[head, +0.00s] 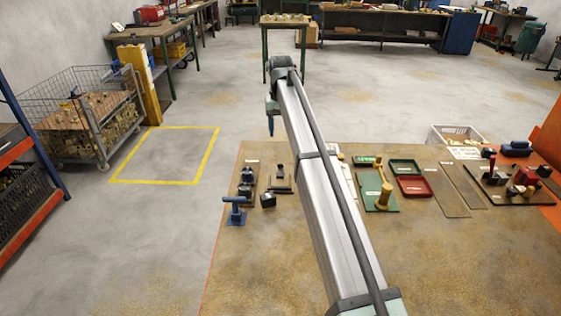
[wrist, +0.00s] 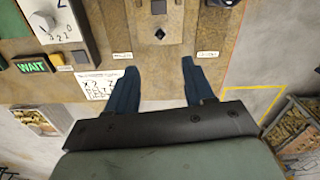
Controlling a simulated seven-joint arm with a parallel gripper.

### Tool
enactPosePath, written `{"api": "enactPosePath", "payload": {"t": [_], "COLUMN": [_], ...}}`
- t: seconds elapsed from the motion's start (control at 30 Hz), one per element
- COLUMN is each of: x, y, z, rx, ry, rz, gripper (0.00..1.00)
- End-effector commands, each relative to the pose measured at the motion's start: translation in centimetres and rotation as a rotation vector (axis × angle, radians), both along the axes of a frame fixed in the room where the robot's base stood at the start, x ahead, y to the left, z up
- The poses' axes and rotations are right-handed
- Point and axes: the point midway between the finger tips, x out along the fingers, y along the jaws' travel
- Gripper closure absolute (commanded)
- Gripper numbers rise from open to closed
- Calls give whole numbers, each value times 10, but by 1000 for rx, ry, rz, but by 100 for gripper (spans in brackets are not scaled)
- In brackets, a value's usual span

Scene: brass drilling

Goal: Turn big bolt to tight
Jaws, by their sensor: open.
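In the wrist view a dark, square-headed piece (wrist: 160,34), possibly the big bolt, sits on a brown plate near the top middle. A small white label lies on either side of it, too blurred to read. My gripper (wrist: 159,67) is open and empty, its two blue fingers spread wide and apart from the dark piece. In the head view my gripper (head: 271,122) hangs with its fingers down near the far left edge of the bench. I cannot pick out the bolt surely in the head view.
The bench (head: 460,260) holds a blue T-handled tool (head: 237,212), small black blocks (head: 268,200), a green tray (head: 405,166) and a red tray (head: 414,187). The wrist view shows a white dial box (wrist: 58,25) and a green WAIT sign (wrist: 33,66). The front of the bench is clear.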

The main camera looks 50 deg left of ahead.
Motion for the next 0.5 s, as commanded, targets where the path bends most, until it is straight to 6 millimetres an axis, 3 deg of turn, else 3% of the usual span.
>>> {"api": "enactPosePath", "payload": {"t": [0.2, 0.5], "x": [0, 0], "y": [0, 0], "z": [0, -1], "rx": [0, 0], "ry": [0, 0], "rz": [366, 623], "gripper": [47, 47]}}
